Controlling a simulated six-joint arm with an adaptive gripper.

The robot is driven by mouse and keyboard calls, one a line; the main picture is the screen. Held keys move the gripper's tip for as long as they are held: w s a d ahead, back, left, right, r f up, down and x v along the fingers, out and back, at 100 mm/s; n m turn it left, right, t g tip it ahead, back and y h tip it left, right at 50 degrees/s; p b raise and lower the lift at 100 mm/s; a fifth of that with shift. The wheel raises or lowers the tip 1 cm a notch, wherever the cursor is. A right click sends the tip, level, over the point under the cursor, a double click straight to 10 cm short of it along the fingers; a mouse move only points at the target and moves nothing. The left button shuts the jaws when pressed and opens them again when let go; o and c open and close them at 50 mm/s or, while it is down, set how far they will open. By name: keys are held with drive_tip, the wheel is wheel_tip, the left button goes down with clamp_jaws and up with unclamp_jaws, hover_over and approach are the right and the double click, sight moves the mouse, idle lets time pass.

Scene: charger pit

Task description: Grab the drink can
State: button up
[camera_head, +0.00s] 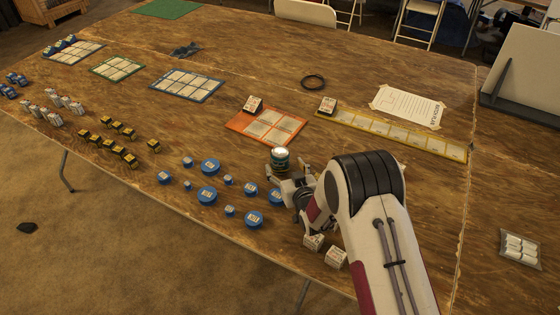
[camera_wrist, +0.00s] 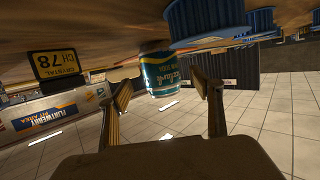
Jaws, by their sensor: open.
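The drink can (camera_head: 280,161) is a small teal can with a pale top, standing upright on the wooden table just beyond my gripper (camera_head: 284,181). In the wrist view, which appears upside down, the teal can (camera_wrist: 160,72) with its lettering shows between the fingertips of my gripper (camera_wrist: 163,84). The two fingers are spread, with a visible gap on each side of the can. Whether the can is within the fingers' reach or just past their tips, I cannot tell. The lower part of the can is partly hidden by my gripper in the head view.
Several blue round pieces (camera_head: 207,195) lie left of my gripper. Two white boxes (camera_head: 336,257) stand in front, near the arm. An orange-bordered card sheet (camera_head: 240,126) and a yellow-bordered strip (camera_head: 400,135) lie behind the can. Black-and-yellow pieces (camera_head: 115,146) stand farther left.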

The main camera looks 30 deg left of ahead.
sight(283, 164)
drive_tip(key=shift+x, duration=1.7)
drive_tip(key=shift+w+a, duration=0.6)
drive_tip(key=shift+a, duration=0.1)
drive_tip(key=c, duration=1.4)
